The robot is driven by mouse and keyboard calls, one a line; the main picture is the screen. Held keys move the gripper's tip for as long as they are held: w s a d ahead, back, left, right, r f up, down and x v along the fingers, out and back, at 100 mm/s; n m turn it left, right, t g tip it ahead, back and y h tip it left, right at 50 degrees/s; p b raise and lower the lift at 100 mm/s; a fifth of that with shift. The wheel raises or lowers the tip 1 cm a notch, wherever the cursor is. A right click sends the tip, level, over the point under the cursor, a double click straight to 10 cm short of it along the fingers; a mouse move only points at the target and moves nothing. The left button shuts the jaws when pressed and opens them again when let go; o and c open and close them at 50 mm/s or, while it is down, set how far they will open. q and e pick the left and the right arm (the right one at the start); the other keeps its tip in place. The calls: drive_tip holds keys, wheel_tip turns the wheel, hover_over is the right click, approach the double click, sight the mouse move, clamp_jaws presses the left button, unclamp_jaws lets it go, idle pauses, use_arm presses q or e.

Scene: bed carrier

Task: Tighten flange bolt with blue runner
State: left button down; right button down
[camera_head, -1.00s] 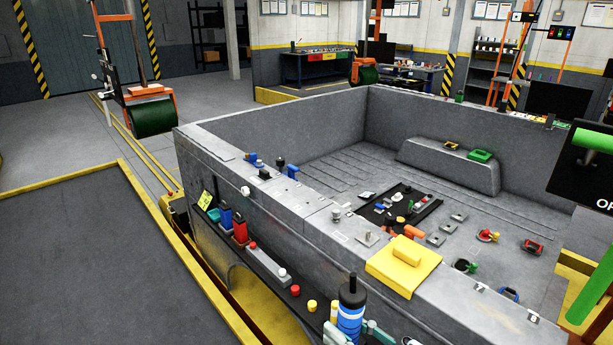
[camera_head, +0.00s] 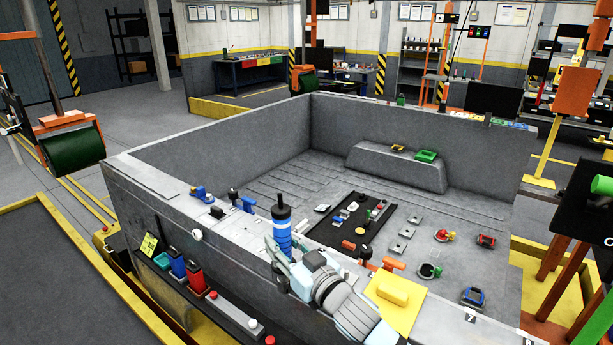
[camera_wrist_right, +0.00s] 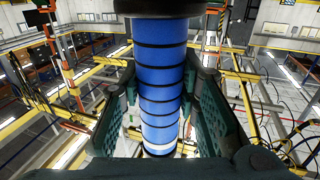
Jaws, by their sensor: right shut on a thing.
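My right gripper (camera_head: 283,258) is shut on the blue runner (camera_head: 282,232), a blue banded cylinder with a black top. It holds the runner upright in front of the bed's near wall in the picture. In the right wrist view the runner (camera_wrist_right: 160,85) stands between the two dark green fingers. Several small fittings sit along the bed's rim, among them a blue one (camera_head: 201,193) and a black knob (camera_head: 217,212). I cannot tell which is the flange bolt. My left gripper is not in view.
The grey bed (camera_head: 150,182) has high walls. A yellow block (camera_head: 394,292) lies on its near rim, right of my gripper. A black tray (camera_head: 322,232) with small parts lies inside. A green roller (camera_head: 75,148) stands at left.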

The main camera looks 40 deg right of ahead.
drive_tip(key=w+d+r+m+g+h+p, duration=0.2)
drive_tip(key=w+d+r+m+h, duration=0.3)
drive_tip(key=d+r+h, duration=0.3)
drive_tip(key=d+r, duration=0.1)
drive_tip(key=d, duration=0.2)
drive_tip(key=shift+w, duration=0.3)
wheel_tip(320, 180, down, 5)
drive_tip(key=b, duration=0.4)
drive_tip(key=shift+a, duration=0.1)
drive_tip(key=shift+f+b, duration=1.15)
drive_tip(key=shift+f, duration=0.45)
idle(1.5)
drive_tip(key=shift+s+a+f, duration=0.1)
drive_tip(key=shift+s+f, duration=0.05)
